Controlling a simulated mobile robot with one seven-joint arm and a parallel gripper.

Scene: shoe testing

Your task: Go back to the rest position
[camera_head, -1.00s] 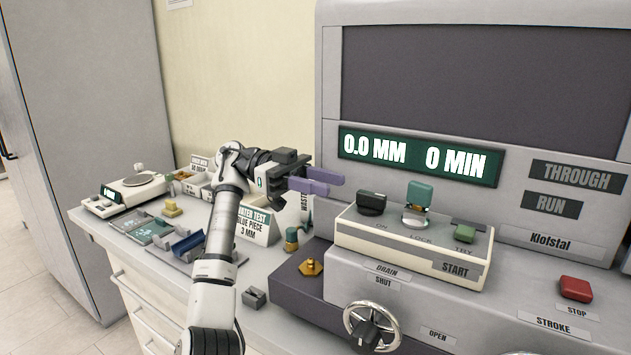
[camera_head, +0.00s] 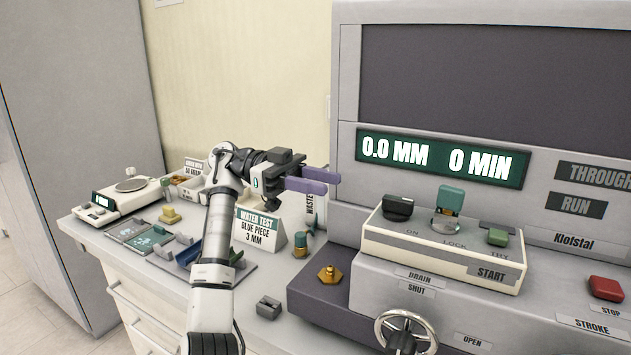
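My gripper (camera_head: 312,182) is raised above the bench at the middle of the view, left of the grey machine. Its two purple fingers point right and stand apart, with nothing visible between them. My white arm rises from the bottom of the view and hides part of the bench behind it. The gripper is in the air in front of the cream wall, above the water test sign (camera_head: 259,229).
The grey machine (camera_head: 345,150) with its display (camera_head: 440,158) fills the right side. Its control box (camera_head: 440,252) and a handwheel (camera_head: 406,333) stick out in front. A scale (camera_head: 128,190) and small coloured blocks lie on the bench at left. A tall grey cabinet (camera_head: 80,120) stands far left.

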